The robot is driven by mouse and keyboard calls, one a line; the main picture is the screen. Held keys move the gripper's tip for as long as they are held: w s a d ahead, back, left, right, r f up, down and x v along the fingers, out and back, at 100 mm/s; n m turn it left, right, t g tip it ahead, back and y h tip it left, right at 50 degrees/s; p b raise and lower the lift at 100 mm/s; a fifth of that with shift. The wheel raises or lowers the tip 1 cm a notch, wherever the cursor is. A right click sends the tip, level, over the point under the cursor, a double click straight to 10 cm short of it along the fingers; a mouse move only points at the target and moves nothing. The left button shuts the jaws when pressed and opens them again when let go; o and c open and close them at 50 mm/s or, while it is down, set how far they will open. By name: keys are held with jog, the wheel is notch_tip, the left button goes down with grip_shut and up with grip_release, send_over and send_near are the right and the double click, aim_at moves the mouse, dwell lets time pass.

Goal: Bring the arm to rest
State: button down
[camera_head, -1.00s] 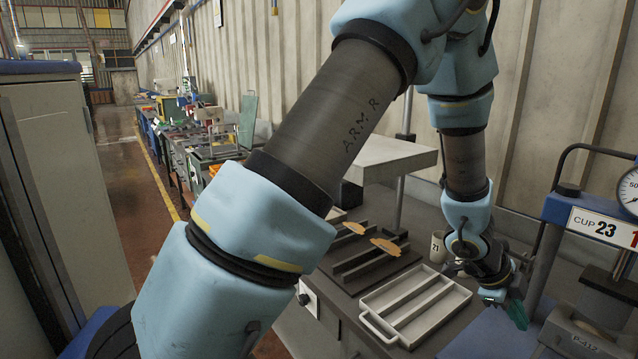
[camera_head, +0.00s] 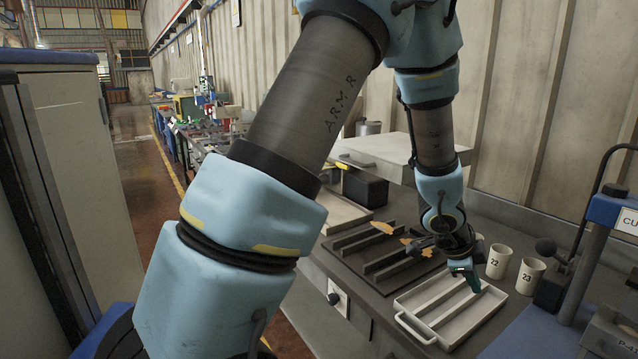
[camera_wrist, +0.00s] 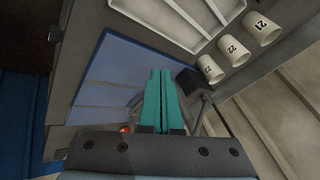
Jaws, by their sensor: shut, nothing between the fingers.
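My gripper (camera_head: 467,276) hangs above the light grey divided tray (camera_head: 424,338) on the workbench, at the lower right of the head view. Its green fingers are closed together with nothing between them, as the wrist view (camera_wrist: 160,85) also shows. My arm is bent, reaching out from the lower left and down toward the bench. The tray's compartments that show look empty.
A dark slotted rack (camera_head: 345,262) holding brownish brake shoes (camera_head: 383,228) lies left of the tray. Cup 22 (camera_head: 498,262) and cup 23 (camera_head: 530,276) stand right of it; cup 21 (camera_wrist: 262,28) shows in the wrist view. A blue press frame (camera_head: 606,208) stands at the right edge.

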jog(key=w+a+r+n+t+y+b, duration=0.15)
jog(key=w+a+n, duration=0.35)
jog(key=a, duration=0.7)
jog(key=w+a+n+t+y+b, duration=0.1)
jog(key=w+a+n+y, duration=0.35)
jog(key=a, duration=0.75)
jog(key=s+a+n+g+b, duration=0.1)
jog(key=s+a+n+g, duration=0.2)
jog(key=s+a+n, duration=0.8)
jog(key=a+n, duration=0.1)
jog(key=a, duration=0.2)
jog(key=shift+a+r+b, duration=0.3)
jog(key=shift+a+b, duration=0.05)
jog(key=shift+n, duration=0.25)
